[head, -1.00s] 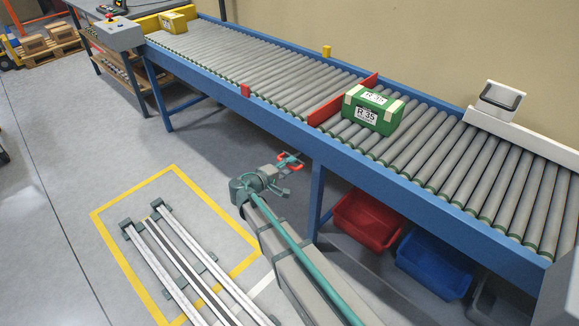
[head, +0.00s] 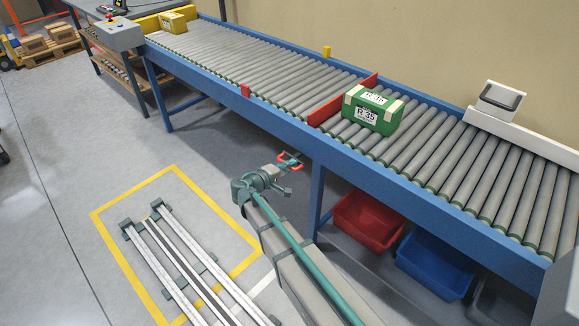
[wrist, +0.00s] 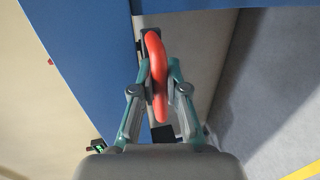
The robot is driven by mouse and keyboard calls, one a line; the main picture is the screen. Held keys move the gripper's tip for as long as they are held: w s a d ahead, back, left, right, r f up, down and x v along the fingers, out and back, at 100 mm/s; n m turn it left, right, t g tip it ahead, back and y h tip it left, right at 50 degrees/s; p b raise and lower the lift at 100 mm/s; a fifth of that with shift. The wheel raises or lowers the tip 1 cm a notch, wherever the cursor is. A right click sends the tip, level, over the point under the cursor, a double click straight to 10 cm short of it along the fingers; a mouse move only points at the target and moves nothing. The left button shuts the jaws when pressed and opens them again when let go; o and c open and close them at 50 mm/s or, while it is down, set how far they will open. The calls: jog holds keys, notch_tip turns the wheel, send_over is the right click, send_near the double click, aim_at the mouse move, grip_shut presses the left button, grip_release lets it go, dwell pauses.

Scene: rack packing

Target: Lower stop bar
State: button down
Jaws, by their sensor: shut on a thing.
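The red stop bar (head: 343,99) stands upright above the rollers, across the conveyor. My gripper (head: 289,161) is in front of the conveyor's near side rail. In the wrist view, my gripper (wrist: 158,88) is shut on a curved red handle (wrist: 156,62), with one finger on each side. The handle stands close to a grey plate by the blue rail; its mount is partly hidden.
The blue conveyor rail (head: 225,80) runs along behind my gripper. A red bin (head: 367,222) and a blue bin (head: 433,262) stand below the conveyor.

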notch_tip(320, 180, down, 6)
jog(key=b, duration=0.4)
jog(key=shift+f, duration=0.25)
jog(key=c, duration=1.2)
grip_release()
jog(key=shift+f, duration=0.1)
jog(key=v, duration=1.2)
